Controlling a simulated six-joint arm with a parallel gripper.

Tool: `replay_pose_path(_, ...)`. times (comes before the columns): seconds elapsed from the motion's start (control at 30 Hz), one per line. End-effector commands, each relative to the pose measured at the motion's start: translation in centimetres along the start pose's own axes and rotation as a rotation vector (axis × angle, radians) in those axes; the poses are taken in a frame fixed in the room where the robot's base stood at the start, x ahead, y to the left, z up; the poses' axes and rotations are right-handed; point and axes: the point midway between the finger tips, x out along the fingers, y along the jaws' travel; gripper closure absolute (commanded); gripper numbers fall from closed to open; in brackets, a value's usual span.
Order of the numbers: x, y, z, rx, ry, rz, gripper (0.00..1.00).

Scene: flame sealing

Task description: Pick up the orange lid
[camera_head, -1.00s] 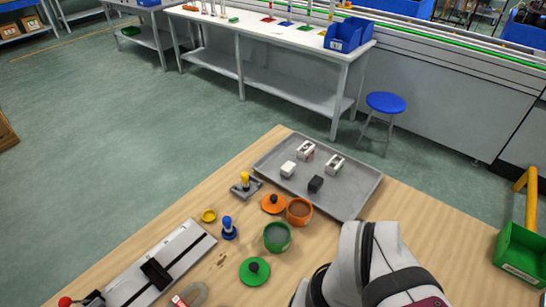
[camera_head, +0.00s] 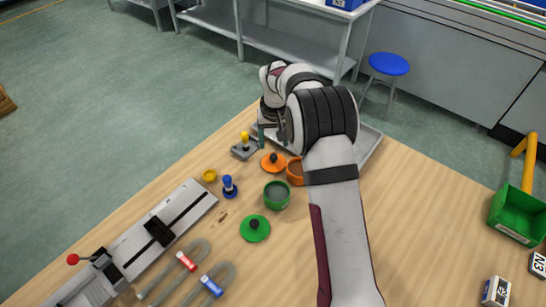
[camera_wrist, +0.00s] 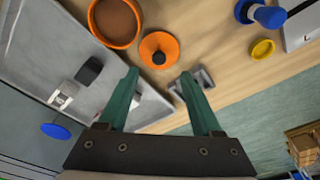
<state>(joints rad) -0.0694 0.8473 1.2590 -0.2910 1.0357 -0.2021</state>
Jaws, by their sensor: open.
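The orange lid (camera_head: 273,162) is a round disc with a dark knob, lying flat on the wooden table beside the orange pot (camera_head: 295,171), which my arm partly covers in the head view. In the wrist view the lid (camera_wrist: 159,49) lies just beyond the fingertips, about centred between them, with the orange pot (camera_wrist: 115,20) to its left. My gripper (camera_wrist: 158,74) has its two green fingers apart with nothing held. In the head view my gripper (camera_head: 267,134) is above the table's far side, near the lid, and is partly hidden by my arm.
A yellow-handled stamp (camera_head: 245,146) stands close to the lid, near a finger in the wrist view. A grey tray (camera_head: 370,146) lies behind. A green pot (camera_head: 277,194), green lid (camera_head: 254,228), blue stamp (camera_head: 229,186) and yellow cap (camera_head: 209,176) stand nearer.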

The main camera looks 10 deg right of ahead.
Motion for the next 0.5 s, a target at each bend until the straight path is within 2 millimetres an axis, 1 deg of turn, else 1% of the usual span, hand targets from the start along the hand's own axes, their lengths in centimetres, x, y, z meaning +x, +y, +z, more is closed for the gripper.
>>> replay_pose_path(0.03, 1.0, 0.0, 0.0, 0.0, -0.002, 0.001, 0.33)
replay_pose_path(0.17, 2.6, 0.0, 0.0, 0.002, -0.001, 0.0, 0.33)
replay_pose_path(0.3, 5.4, 0.2, -0.2, 0.002, -0.003, 0.0, 0.33)
replay_pose_path(0.4, 7.0, 0.2, -0.2, 0.001, -0.001, 0.0, 0.33)
replay_pose_path(0.5, 7.6, 0.2, -0.2, 0.001, 0.001, 0.0, 0.33)
